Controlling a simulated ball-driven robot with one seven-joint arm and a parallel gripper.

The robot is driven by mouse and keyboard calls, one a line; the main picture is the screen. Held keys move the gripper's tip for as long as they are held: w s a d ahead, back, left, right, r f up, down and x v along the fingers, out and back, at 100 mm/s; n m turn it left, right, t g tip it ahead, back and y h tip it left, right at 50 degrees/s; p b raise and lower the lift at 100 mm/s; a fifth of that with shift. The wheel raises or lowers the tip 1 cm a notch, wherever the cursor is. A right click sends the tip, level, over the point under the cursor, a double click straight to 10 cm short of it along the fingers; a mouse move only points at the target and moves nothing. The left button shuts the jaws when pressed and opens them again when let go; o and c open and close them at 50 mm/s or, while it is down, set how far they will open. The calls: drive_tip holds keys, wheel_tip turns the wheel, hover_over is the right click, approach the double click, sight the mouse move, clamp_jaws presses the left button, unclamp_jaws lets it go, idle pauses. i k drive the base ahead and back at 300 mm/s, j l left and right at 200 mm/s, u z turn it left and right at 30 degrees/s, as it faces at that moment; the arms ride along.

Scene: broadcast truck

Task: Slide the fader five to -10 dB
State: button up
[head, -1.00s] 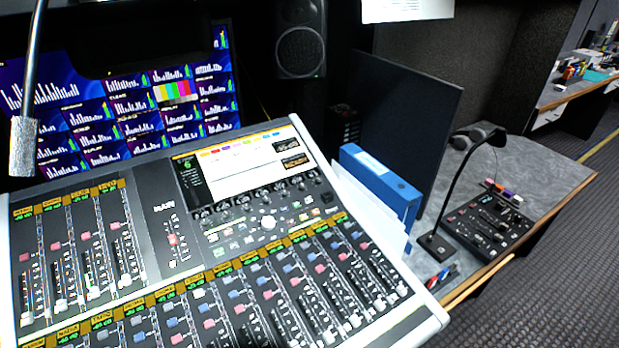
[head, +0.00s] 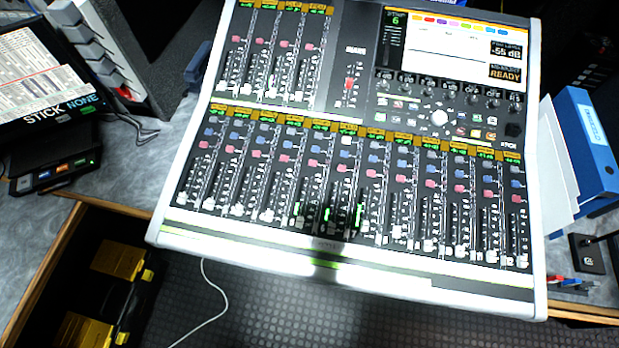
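The mixing console (head: 300,252), white-framed with a black face, fills the middle of the head view. A long row of faders runs along its lower bank, with most caps low in their slots. Counting from the left, the fifth fader (head: 296,216) of that row sits low; I cannot read its number. A dark shadow falls across the console's front edge, near green-lit patches. The console's screen (head: 450,35) has a readout that seems to say -55 dB, with READY below it. My gripper is not in view.
A blue binder (head: 590,140) and white sheets stand at the console's right. A small box with lit buttons (head: 55,172) sits on the left desk. A black and yellow case (head: 110,290) and a white cable (head: 215,300) lie below.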

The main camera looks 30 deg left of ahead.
sight(300, 222)
drive_tip(key=u, duration=0.9)
